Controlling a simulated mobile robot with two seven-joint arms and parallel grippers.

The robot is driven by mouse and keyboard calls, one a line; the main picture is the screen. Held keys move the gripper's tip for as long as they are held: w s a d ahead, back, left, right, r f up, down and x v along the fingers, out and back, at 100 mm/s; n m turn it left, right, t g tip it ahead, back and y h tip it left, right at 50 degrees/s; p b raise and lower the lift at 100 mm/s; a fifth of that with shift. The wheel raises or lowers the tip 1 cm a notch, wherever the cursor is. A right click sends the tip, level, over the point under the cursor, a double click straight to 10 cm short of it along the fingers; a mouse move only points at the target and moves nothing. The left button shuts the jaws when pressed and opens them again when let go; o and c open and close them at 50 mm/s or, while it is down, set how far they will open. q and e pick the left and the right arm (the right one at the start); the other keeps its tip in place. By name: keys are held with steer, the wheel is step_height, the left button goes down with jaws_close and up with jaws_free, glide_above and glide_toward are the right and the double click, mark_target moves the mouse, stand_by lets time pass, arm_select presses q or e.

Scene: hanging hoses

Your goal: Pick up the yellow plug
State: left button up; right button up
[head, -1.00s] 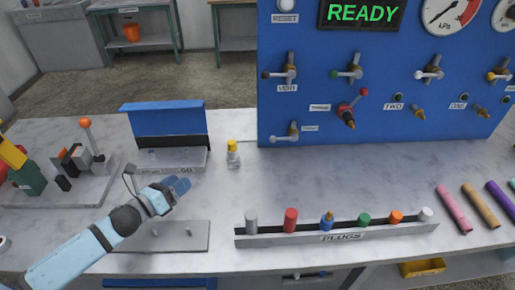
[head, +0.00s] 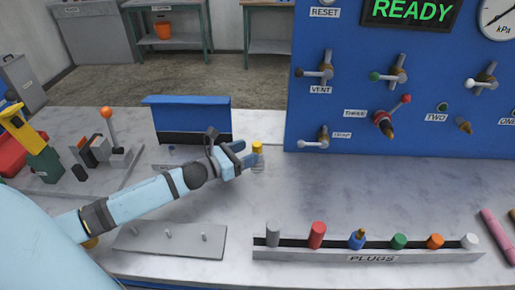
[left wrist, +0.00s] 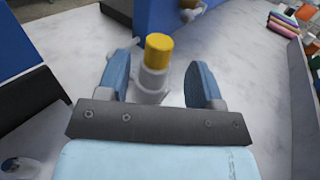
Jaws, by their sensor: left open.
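The yellow plug (head: 257,149) stands upright on the bench, left of the blue panel. It has a yellow top and a grey-white lower body. In the left wrist view the plug (left wrist: 157,55) stands between the two blue fingers, with gaps on both sides. My left gripper (head: 244,156) is open and reaches it from the left; its fingers also show in the left wrist view (left wrist: 165,82). The plug's lower end is partly hidden by the gripper's mount in the wrist view. My right gripper is not in view.
The blue panel (head: 420,125) with valves stands behind and to the right. A rack labelled PLUGS (head: 335,256) holds several coloured plugs at the front. A blue-backed fixture (head: 187,115) is behind my left gripper. A flat grey plate (head: 150,240) lies in front. The bench middle is clear.

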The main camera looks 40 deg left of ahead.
mark_target(259, 142)
arm_select(q)
steer(key=x, duration=0.5)
steer(key=shift+a+r, duration=0.1)
steer(key=shift+r, duration=0.15)
steer(key=shift+w+d, duration=0.2)
steer(key=shift+w, duration=0.3)
steer(key=shift+c, duration=0.3)
steer(key=c, duration=0.9)
